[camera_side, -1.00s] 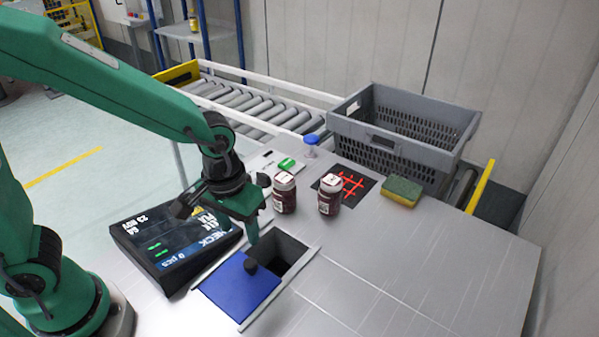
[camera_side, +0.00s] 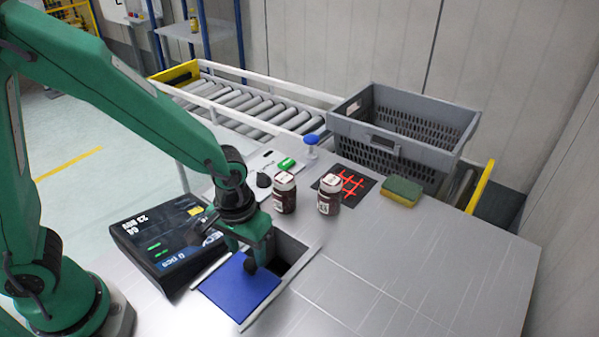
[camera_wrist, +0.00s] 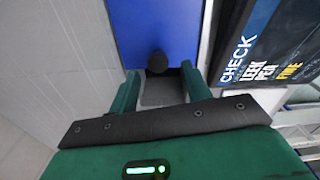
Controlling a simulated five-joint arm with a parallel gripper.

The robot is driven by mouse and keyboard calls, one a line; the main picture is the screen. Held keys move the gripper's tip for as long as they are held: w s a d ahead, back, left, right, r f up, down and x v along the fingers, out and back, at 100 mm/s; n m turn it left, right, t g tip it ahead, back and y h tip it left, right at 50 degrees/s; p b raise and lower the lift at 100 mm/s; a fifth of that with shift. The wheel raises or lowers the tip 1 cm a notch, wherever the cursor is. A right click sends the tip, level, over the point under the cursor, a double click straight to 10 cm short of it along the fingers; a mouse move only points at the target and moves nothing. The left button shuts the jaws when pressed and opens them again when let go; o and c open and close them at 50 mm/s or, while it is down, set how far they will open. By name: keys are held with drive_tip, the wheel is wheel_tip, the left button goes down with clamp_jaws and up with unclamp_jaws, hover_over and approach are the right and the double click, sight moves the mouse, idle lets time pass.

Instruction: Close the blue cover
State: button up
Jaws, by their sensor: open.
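The blue cover (camera_side: 238,288) is a flat sliding panel with a round black knob (camera_side: 250,267) near its edge. It lies over the front left part of a grey recess (camera_side: 291,250) in the table, and the back right part of the recess is uncovered. In the wrist view the cover (camera_wrist: 150,25) is at the top, with its knob (camera_wrist: 157,61) just beyond the fingertips. My gripper (camera_side: 254,250) is low over the opening, close to the knob. In the wrist view my gripper (camera_wrist: 160,75) has its two green fingers apart, with nothing between them.
A black display panel (camera_side: 165,240) stands left of the recess. Two dark jars (camera_side: 284,192) (camera_side: 329,194) stand behind it, with a sponge (camera_side: 402,191) and a grey crate (camera_side: 400,125) farther back. The table right of the recess is clear.

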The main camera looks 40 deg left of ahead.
sight(249, 262)
drive_tip(key=shift+d+f, duration=0.15)
drive_tip(key=shift+f, duration=1.45)
clamp_jaws()
